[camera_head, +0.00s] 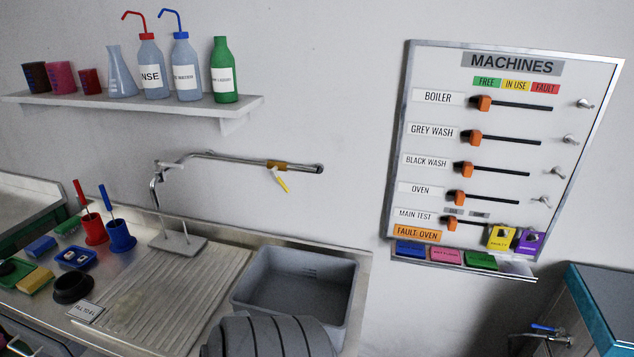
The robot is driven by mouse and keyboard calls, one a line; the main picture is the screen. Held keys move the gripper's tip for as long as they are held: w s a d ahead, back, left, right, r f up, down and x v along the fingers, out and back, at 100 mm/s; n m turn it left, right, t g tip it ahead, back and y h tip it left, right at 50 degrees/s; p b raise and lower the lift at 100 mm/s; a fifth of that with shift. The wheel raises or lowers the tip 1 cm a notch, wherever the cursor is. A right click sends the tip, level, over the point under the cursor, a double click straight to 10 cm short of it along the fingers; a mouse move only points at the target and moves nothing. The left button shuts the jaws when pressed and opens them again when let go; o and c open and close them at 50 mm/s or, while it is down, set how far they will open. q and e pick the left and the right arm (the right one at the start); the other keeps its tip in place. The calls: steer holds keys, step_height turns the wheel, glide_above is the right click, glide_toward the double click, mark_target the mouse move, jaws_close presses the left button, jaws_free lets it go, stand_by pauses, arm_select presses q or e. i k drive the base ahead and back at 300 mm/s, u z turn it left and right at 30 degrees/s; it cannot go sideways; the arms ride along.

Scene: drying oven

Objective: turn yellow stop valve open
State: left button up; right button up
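The stop valve (277,164) has an orange-brown body on a metal pipe (234,156) that runs along the wall above the sink. Its lever has a yellow grip (282,184) and hangs down and slightly right, across the line of the pipe. The pipe ends at the wall just right of the valve. Neither of my grippers is in view, so nothing of mine touches the valve.
A shelf (242,107) with bottles and beakers hangs above left. The grey sink (345,310) lies below the valve, beside a ribbed drainboard (165,290) with a metal stand (178,242). A machines board (385,215) hangs at right. The wall around the valve is clear.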

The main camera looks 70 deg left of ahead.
mark_target(272, 170)
steer(key=u, duration=0.05)
steer(key=i, duration=1.25)
steer(key=u, duration=2.5)
